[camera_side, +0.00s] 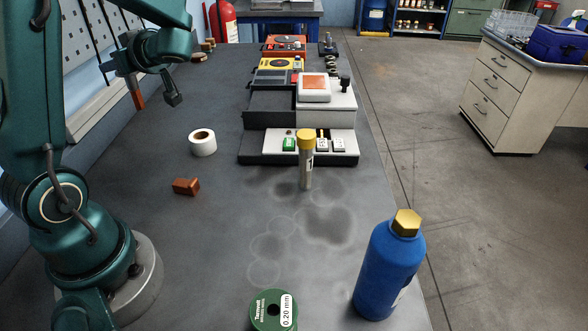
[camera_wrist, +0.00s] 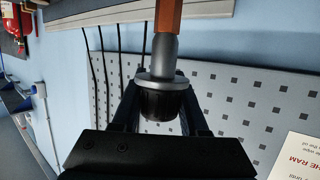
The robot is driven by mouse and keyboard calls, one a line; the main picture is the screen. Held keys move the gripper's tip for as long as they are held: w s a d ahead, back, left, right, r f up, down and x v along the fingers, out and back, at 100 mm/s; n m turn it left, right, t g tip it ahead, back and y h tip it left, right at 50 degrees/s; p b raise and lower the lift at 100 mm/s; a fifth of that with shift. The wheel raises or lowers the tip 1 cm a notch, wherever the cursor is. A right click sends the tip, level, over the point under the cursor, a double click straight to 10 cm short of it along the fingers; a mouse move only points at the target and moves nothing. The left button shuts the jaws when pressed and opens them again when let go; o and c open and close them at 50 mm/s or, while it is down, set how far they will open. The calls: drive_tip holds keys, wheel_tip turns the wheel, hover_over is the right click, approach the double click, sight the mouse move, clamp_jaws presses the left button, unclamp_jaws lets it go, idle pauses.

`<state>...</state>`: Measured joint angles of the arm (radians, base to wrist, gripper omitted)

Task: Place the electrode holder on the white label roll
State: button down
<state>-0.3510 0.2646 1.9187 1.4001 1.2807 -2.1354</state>
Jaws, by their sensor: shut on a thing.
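The electrode holder shows in the wrist view as a grey stepped body (camera_wrist: 164,52) with a dark lower part and a copper-brown bar. My gripper (camera_wrist: 160,88) is shut around its dark part. In the side view the copper-brown bar (camera_side: 137,98) hangs below my gripper (camera_side: 131,72), above the bench's left edge. The white label roll (camera_side: 203,149) lies flat on the bench, its brown core facing up. The held holder is apart from it, farther back and to the left. The fingertips are small and unclear in the side view.
A copper-brown block (camera_side: 186,187) lies in front of the roll. A yellow-capped cylinder (camera_side: 306,170), a blue bottle (camera_side: 388,270) and a green spool (camera_side: 266,312) stand on the bench. A stepped rack (camera_side: 255,148) is right of the roll. A perforated panel (camera_side: 95,35) lines the left wall.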

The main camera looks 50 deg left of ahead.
drive_tip(key=shift+w+d+f, duration=0.55)
drive_tip(key=shift+w+f, duration=1.1)
drive_tip(key=shift+f, duration=0.1)
drive_tip(key=shift+w+d+f, duration=0.6)
drive_tip(key=shift+w+f, duration=1.1)
drive_tip(key=shift+w+d+f, duration=0.55)
drive_tip(key=shift+w+f, duration=1.1)
drive_tip(key=shift+f, duration=0.1)
drive_tip(key=shift+c, duration=2.2)
unclamp_jaws()
drive_tip(key=shift+f, duration=0.15)
